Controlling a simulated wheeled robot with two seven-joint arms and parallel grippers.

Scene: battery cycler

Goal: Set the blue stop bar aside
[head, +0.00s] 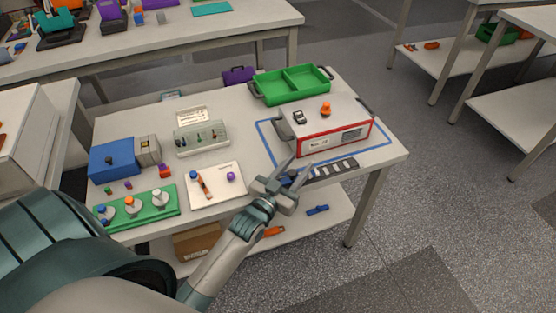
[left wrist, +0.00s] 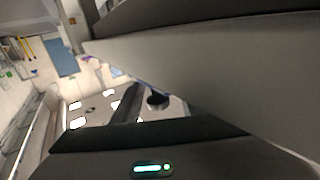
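The cycler (head: 332,131) is a white box with a red-edged front, standing inside a blue outline on the table. A small blue bar-like piece (head: 317,210) lies on the lower shelf; I cannot tell whether it is the stop bar. No other clear blue bar shows. My left gripper (head: 299,164) is open, with its fingers spread and nothing visible between them. It is above the table's front edge, just left of a dark slotted strip (head: 336,169) in front of the cycler. A large grey finger fills much of the left wrist view. My right gripper is not in view.
A green tray (head: 291,85) stands behind the cycler. A white board (head: 228,195) with small tools, a green stand (head: 140,213) and a blue box (head: 113,158) are to the left. The table's front right corner (head: 392,158) is bare.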

